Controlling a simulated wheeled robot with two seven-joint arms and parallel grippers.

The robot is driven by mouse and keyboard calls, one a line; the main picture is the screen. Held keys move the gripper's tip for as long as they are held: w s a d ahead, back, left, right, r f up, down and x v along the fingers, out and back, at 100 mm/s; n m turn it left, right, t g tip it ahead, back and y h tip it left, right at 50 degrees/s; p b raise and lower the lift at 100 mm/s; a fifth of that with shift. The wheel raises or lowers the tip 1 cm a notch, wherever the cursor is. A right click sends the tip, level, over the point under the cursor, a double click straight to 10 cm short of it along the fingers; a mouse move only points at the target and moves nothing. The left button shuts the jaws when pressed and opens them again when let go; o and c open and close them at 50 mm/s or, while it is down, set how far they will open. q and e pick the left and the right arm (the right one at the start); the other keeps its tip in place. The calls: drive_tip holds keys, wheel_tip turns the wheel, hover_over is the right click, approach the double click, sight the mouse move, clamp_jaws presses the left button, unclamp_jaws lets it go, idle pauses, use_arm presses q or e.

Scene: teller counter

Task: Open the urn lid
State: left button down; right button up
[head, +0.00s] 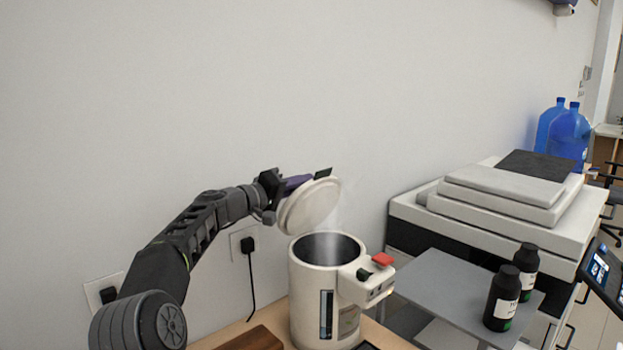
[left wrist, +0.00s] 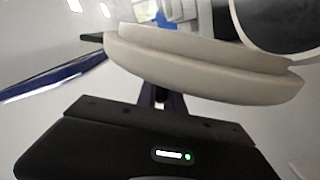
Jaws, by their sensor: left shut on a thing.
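The urn (head: 305,300) is a cream-white cylinder with a dark, open top and pale steam rising from it. A block with a red button and a dark button sticks out on its right side. The round cream lid (head: 310,207) is tilted steeply up above the left back of the rim. My left gripper (head: 305,181) is shut on the lid at its upper edge. In the left wrist view the lid (left wrist: 200,65) lies across the fingers and hides much of them. The urn's mouth (left wrist: 285,22) shows at the upper right there. My right gripper is not in view.
A wooden counter (head: 275,318) carries the urn, close to the wall. A power plug and cord (head: 250,270) hang on the wall behind. Right of the urn are a grey shelf (head: 455,290) with two black bottles (head: 503,300) and a large white printer (head: 490,215).

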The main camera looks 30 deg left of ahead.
use_arm(q)
drive_tip(key=shift+w+a+f+n+p, duration=0.1)
drive_tip(key=shift+w+a+n+p, duration=0.1)
drive_tip(key=shift+a+n+p, duration=0.4)
drive_tip(key=shift+w+a+n+p, duration=0.2)
drive_tip(key=shift+a+n+p, duration=0.3)
drive_tip(key=shift+a, duration=0.15)
drive_tip(key=c, duration=1.5)
unclamp_jaws()
